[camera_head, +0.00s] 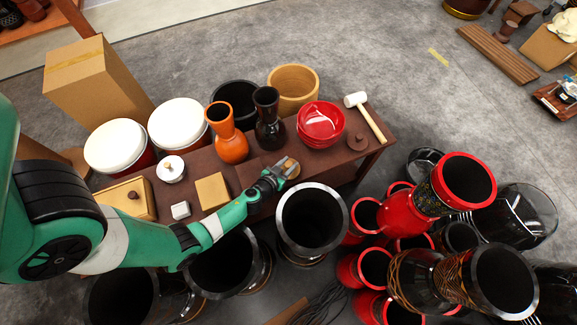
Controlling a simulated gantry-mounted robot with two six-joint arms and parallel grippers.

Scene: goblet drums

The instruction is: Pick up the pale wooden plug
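My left arm reaches in from the left across the front of the brown table. Its gripper (283,169) is low at the table's front edge. A small pale tan rounded piece, which looks like the wooden plug (292,168), shows right at the fingertips. The fingers partly hide it. I cannot tell whether they are closed on it or only around it. My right gripper is not in view.
An orange vase (231,146), a dark vase (269,130), red bowls (321,122) and a white mallet (368,118) stand on the table (343,163). A wooden block (212,191) lies beside my forearm. Large drums (312,218) crowd the floor in front.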

